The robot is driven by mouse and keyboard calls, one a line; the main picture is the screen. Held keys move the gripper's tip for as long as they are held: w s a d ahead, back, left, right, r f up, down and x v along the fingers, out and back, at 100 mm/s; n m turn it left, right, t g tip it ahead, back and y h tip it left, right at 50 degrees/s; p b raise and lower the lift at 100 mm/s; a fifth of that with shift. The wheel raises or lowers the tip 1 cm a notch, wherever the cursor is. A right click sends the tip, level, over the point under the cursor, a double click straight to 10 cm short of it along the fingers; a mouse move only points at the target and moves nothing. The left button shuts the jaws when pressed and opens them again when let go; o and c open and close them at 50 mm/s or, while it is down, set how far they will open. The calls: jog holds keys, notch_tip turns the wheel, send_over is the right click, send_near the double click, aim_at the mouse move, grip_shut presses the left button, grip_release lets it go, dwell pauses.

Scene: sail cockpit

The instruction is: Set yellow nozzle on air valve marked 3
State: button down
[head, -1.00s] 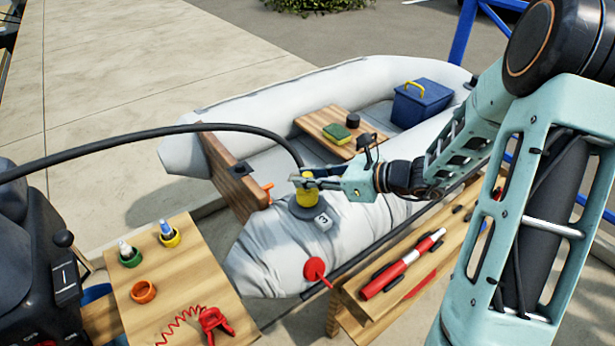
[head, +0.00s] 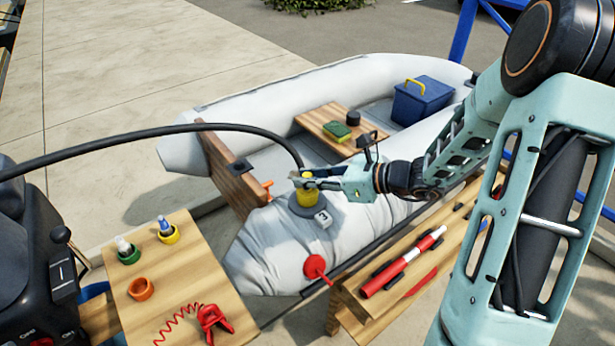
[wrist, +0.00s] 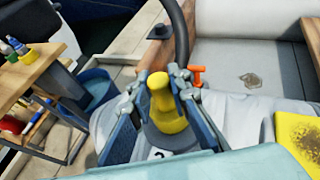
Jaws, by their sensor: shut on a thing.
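The yellow nozzle (head: 306,193) is at the end of a black hose (head: 215,126). It stands upright at the dark grey air valve (head: 304,210) on the white boat tube, with a tag marked 3 (head: 322,218) beside the valve. My gripper (head: 304,182) comes from the right and is shut on the nozzle. In the wrist view the nozzle (wrist: 165,103) is between both fingers, with its lower end at the grey valve. I cannot tell whether it is fully seated. Part of the tag (wrist: 160,155) shows below.
A red cap (head: 316,267) hangs on the tube near the valve. A wooden table (head: 190,280) at lower left holds small bottles, rings and a red coiled cord. A wooden bench (head: 400,285) with a red and white pump lies at right. A blue box (head: 422,102) sits in the boat.

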jog(key=c, duration=2.1)
grip_release()
jog(key=p+v, duration=0.5)
jog(key=v, duration=0.6)
jog(key=shift+f, duration=0.1)
